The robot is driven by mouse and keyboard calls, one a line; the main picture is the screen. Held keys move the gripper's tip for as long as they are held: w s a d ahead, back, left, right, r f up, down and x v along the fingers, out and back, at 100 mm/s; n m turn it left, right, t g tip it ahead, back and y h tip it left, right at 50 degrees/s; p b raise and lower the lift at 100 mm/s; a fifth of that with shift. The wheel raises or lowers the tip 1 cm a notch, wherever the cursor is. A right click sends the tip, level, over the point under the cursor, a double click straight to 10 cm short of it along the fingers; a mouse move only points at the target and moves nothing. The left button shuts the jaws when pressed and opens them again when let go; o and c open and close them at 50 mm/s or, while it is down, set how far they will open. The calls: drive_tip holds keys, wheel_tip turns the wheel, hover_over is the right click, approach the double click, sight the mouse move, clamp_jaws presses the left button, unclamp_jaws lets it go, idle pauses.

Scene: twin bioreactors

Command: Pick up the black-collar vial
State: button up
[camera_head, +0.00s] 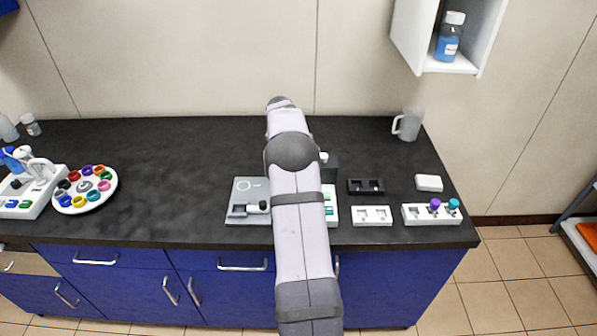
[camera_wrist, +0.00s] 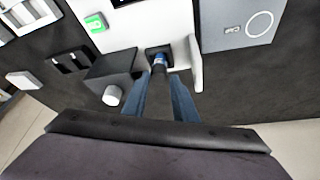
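A small white vial with a black collar (camera_head: 258,207) appears to lie on its side on the grey plate in the head view. My gripper's two fingers (camera_wrist: 161,82) show in the wrist view, pointing at a dark socket in a white device (camera_wrist: 192,66). A small dark, bluish piece (camera_wrist: 158,61) shows at the fingertips; I cannot tell what it is or whether the fingers touch it. In the head view my arm hides the gripper and part of the device.
The grey plate (camera_head: 239,192) bears a circle; its "CAP" mark (camera_wrist: 232,29) shows in the wrist view. A black block with a white cap (camera_wrist: 112,95) stands beside the fingers. White racks (camera_head: 372,222) and a mug (camera_head: 408,124) are right; a round colour tray (camera_head: 84,188) is left.

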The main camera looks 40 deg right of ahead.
drive_tip(key=shift+p+x, duration=1.3)
drive_tip(key=shift+x, duration=1.15)
drive_tip(key=shift+d+r, duration=0.1)
drive_tip(key=shift+d, duration=0.05)
drive_tip(key=c, duration=0.6)
